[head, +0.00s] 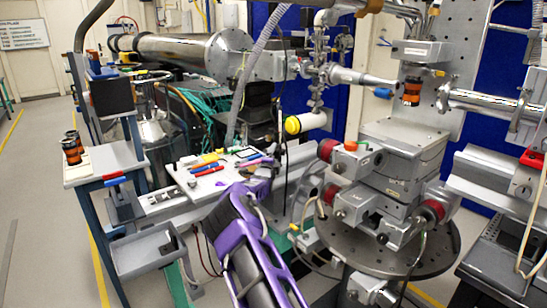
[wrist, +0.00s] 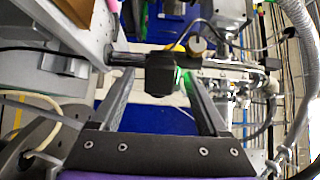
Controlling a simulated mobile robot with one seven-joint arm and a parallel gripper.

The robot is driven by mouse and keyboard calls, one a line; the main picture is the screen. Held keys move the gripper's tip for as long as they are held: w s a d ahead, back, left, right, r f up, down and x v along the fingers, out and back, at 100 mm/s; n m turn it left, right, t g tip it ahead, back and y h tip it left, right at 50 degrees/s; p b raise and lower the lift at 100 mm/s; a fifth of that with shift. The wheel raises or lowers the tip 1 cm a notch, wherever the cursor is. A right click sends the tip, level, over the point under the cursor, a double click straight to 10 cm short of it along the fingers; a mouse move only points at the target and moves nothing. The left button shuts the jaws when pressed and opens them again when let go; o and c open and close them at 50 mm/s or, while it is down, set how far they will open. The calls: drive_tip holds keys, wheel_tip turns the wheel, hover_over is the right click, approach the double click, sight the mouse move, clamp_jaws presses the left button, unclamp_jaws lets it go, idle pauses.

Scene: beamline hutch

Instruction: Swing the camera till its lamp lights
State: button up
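In the wrist view a dark box-shaped body (wrist: 160,76), probably the camera, sits on a grey bar from the left. A bright green patch (wrist: 184,82) shows at its right edge; I cannot tell whether this is its lamp. My gripper (wrist: 160,78) is open, its two grey fingers apart on either side of the dark body in the picture. A gap shows at the left finger; the right finger is close to the body, and contact cannot be told. In the head view my purple arm rises from the bottom, and I cannot pick out the camera or fingertips for certain.
A white board (head: 225,177) with coloured tools lies beyond my arm. A sample stage (head: 400,165) stands on a round perforated table (head: 385,250) at right. A side cart (head: 105,165) stands at left. Cables hang near the arm. Open floor shows at far left.

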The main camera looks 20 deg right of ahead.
drive_tip(key=p+v, duration=0.2)
drive_tip(key=v, duration=1.5)
drive_tip(key=shift+s+p, duration=0.2)
drive_tip(key=shift+p, duration=0.15)
